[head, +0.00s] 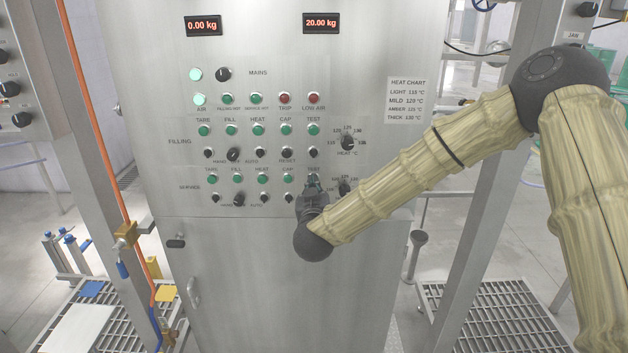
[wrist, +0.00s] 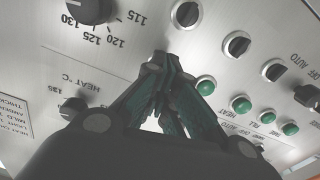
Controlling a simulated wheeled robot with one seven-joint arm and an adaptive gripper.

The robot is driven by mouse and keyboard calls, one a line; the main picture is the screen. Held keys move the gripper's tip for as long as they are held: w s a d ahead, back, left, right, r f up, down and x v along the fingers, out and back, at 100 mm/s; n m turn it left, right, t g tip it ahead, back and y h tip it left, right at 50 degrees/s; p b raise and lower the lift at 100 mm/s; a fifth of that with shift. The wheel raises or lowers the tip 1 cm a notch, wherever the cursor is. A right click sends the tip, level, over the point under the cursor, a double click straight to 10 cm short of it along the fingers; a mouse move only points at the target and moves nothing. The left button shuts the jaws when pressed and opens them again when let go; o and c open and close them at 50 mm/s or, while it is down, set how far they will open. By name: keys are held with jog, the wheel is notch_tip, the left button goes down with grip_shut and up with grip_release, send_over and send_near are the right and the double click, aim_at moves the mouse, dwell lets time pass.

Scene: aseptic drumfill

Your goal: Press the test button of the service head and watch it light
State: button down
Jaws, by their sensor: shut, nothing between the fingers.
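The service head's controls (head: 225,186) form the lower row on the steel cabinet, with green round buttons above black knobs. My gripper (head: 313,182) is at the TEST position at the right end of this row, over the test button. In the wrist view my gripper's fingers (wrist: 161,62) are closed together, empty, with their tips at or very near the panel. The test button is hidden behind the fingertips, so I cannot tell whether it is touched, pressed or lit. The service row's other green buttons (wrist: 241,104) look unlit.
The filling row (head: 230,130) lies above, with its heat dial (head: 347,142) to the right. The service heat dial (wrist: 90,8) is close to my fingers. The mains lamp (head: 195,74) and air lamp (head: 199,100) glow pale green. A steel post (head: 485,140) stands right of the cabinet.

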jog(key=shift+w, duration=0.6)
dwell(0.5)
jog(key=s, duration=0.5)
dwell(0.5)
dwell(0.3)
jog(key=s+d+f+g+y+b, duration=0.1)
jog(key=s+d+f+g, duration=0.2)
jog(key=s+f, duration=0.7)
jog(key=s+d+f+g+b, duration=0.1)
jog(key=s+d+f+g, duration=0.25)
jog(key=f, duration=1.15)
jog(key=s+d+f+g+y+b, duration=0.1)
jog(key=s+d+f+g, duration=0.15)
jog(key=s+f, duration=0.75)
jog(key=s+d+f+g, duration=0.3)
jog(key=s+d+f, duration=0.1)
jog(key=s, duration=0.5)
jog(key=s+d+f+m+g+h+b, duration=0.1)
jog(key=s+d+f+g, duration=0.2)
jog(key=s+d+f, duration=0.2)
jog(key=s+d+f+m+g+h+b, duration=0.1)
jog(key=s+d+f+g, duration=0.2)
jog(key=s+f, duration=0.4)
jog(key=s+d, duration=0.1)
jog(key=s, duration=0.6)
jog(key=shift+d+f, duration=0.2)
jog(key=shift+d, duration=0.15)
